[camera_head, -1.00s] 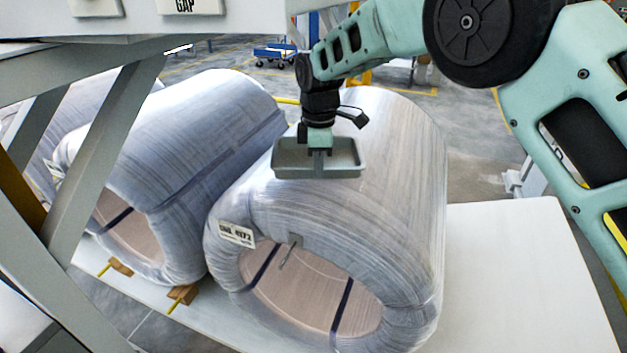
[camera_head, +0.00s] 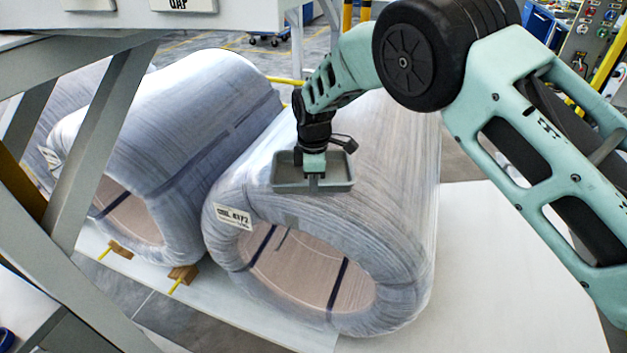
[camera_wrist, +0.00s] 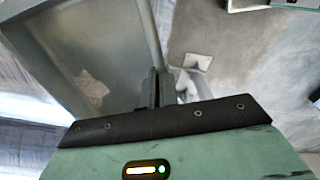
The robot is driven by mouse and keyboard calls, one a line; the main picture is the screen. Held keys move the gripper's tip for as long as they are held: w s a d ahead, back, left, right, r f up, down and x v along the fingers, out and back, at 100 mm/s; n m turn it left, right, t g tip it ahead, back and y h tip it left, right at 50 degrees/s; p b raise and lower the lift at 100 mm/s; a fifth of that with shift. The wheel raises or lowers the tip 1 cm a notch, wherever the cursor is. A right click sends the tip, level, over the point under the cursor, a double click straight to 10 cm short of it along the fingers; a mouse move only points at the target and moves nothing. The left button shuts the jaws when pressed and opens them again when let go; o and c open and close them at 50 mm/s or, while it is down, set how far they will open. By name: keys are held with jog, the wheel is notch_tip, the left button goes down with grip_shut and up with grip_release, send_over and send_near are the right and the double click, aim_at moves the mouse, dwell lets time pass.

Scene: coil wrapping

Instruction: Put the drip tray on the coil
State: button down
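The drip tray (camera_head: 286,184) is a shallow grey rectangular tray. My gripper (camera_head: 314,170) is shut on its front side, around the middle, and carries it roughly level. The tray is over the upper front part of the wrapped coil (camera_head: 390,190), which lies on its side with its hole facing me. I cannot tell whether the tray touches the wrap or hangs just above it. In the wrist view the tray (camera_wrist: 85,50) fills the upper left, with its wall running up from between the fingers (camera_wrist: 158,88).
A second wrapped coil (camera_head: 190,100) lies close on the left. Grey frame beams (camera_head: 85,160) stand in the left foreground. A white platform (camera_head: 500,260) is bare to the right of the coil. A label (camera_head: 233,217) is on the coil's front rim.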

jog(key=c, duration=2.1)
grip_release()
jog(key=shift+f, duration=0.15)
jog(key=o, duration=0.4)
jog(key=shift+r+b, duration=1)
jog(key=shift+r, duration=3.05)
jog(key=s+d+r+m+y, duration=0.15)
jog(key=s+r+m, duration=0.35)
jog(key=s, duration=0.5)
jog(key=s+d+m, duration=0.2)
jog(key=s+d, duration=0.2)
jog(key=s, duration=0.5)
jog(key=s+d+r+m, duration=0.1)
jog(key=s+d, duration=0.3)
jog(key=s, duration=0.4)
jog(key=s+d+r+m+h, duration=0.1)
jog(key=s+d+m, duration=0.1)
jog(key=s+d, duration=0.3)
jog(key=shift+s+d+r+m, duration=0.1)
jog(key=shift+s+r+m, duration=0.1)
jog(key=shift+s, duration=1)
jog(key=shift+s+r+m, duration=0.1)
jog(key=shift+s+m, duration=0.1)
jog(key=shift+s, duration=0.95)
